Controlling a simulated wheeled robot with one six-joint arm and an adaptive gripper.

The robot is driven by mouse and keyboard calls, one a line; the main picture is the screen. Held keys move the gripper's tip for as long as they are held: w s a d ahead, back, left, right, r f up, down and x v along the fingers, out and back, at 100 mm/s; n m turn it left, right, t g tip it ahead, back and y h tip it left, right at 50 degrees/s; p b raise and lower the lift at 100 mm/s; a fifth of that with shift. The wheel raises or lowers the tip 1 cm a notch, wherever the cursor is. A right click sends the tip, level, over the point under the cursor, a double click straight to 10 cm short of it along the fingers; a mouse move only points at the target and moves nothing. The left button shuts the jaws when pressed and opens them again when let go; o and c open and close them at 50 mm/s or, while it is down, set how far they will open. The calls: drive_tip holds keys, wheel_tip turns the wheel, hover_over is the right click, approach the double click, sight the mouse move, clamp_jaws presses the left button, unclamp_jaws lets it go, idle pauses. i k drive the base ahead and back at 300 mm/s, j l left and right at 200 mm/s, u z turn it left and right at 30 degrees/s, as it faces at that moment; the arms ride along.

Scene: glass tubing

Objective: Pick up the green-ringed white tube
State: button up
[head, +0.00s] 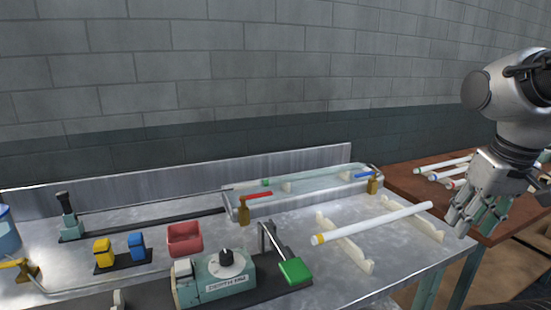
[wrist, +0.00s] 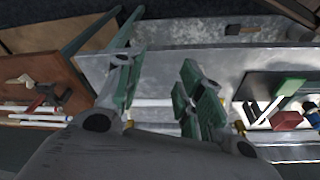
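A white tube with a green ring (head: 445,163) lies at the back of the group of tubes on the brown table at the right in the head view. My gripper (head: 470,222) hangs in front of that table, near the right end of the metal bench, apart from the tubes. In the wrist view, my gripper (wrist: 157,65) has its two fingers spread, with no object held between them. Tubes also show at the left of the wrist view, but which has the green ring is too small to tell.
A yellow-ringed white tube (head: 375,223) rests on two white cradles (head: 347,252) on the metal bench. Other ringed tubes (head: 451,182) lie close by on the brown table (head: 405,182).

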sight(280, 180)
drive_tip(key=i+l+u, duration=0.1)
drive_tip(key=l+u, duration=0.3)
drive_tip(key=i+l+u, duration=0.1)
drive_tip(key=l+u, duration=0.25)
drive_tip(key=j, duration=0.1)
